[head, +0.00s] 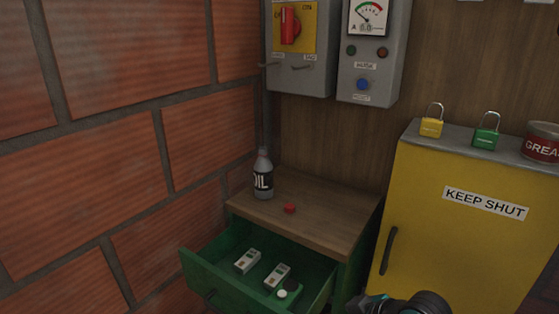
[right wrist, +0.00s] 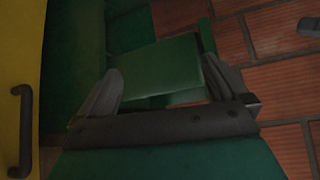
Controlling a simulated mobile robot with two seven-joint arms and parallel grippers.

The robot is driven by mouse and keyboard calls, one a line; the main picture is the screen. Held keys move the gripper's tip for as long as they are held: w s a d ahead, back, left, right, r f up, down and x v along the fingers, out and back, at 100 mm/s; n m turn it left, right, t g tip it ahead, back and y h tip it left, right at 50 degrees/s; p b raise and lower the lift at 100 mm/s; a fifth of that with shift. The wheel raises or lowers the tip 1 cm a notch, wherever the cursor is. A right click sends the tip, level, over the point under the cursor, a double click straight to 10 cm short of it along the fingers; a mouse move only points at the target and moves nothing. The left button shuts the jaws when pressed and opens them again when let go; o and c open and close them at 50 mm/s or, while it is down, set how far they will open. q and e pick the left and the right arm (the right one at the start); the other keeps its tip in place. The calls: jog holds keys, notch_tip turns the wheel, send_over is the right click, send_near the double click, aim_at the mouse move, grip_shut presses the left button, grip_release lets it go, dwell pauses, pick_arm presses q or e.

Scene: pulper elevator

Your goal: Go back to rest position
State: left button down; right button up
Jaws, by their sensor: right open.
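My right gripper (right wrist: 160,75) is open in the right wrist view, with its two fingers spread apart. A green panel shows beyond and between the fingers, and I see no object gripped. In the head view only a dark part of my right arm shows at the bottom edge, in front of the yellow cabinet (head: 455,240). My left gripper is not in view.
A green drawer (head: 196,272) stands open under a wooden top (head: 325,212), holding two pale devices (head: 247,261) and a small white-topped item. An oil bottle (head: 263,177) and red piece (head: 289,208) stand above. Padlocks (head: 432,127) and a grease tin (head: 541,145) sit on the cabinet.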

jog(key=s+d+f+m+t+h, duration=0.3)
jog(key=s+d+f+m+t, duration=0.2)
jog(key=s, duration=0.8)
notch_tip(320, 180, down, 4)
jog(key=shift+d+r+m+h, duration=0.15)
jog(key=shift+d+m+h, duration=0.2)
jog(key=shift+m, duration=0.15)
